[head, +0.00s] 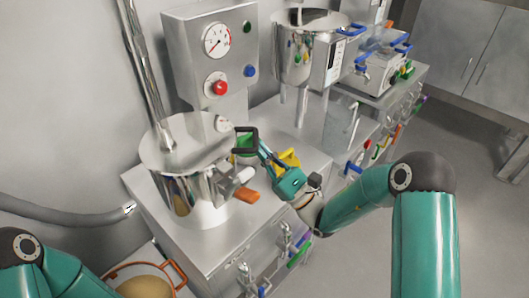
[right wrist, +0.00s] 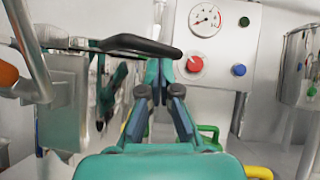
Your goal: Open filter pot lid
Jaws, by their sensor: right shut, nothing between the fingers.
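The filter pot (head: 187,195) is a shiny metal vessel on the steel cabinet at left centre of the head view. Its flat round lid (head: 180,143) looks closed on top. A black handle loop (head: 245,131) juts out at the pot's right side; the right wrist view shows a black bar (right wrist: 135,43) close to the fingers. My right gripper (head: 264,150) is right beside this loop, with its fingers together and nothing held. In the right wrist view the fingertips (right wrist: 159,70) point toward the gauge panel. I cannot tell whether they touch the handle. My left gripper is out of view.
A control box with a gauge (head: 217,41) and red button (head: 220,88) stands behind the pot. An orange lever (head: 247,195) sticks out at the pot's front right. A second metal vessel (head: 295,60) stands farther back. A grey hose (head: 60,215) runs at left.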

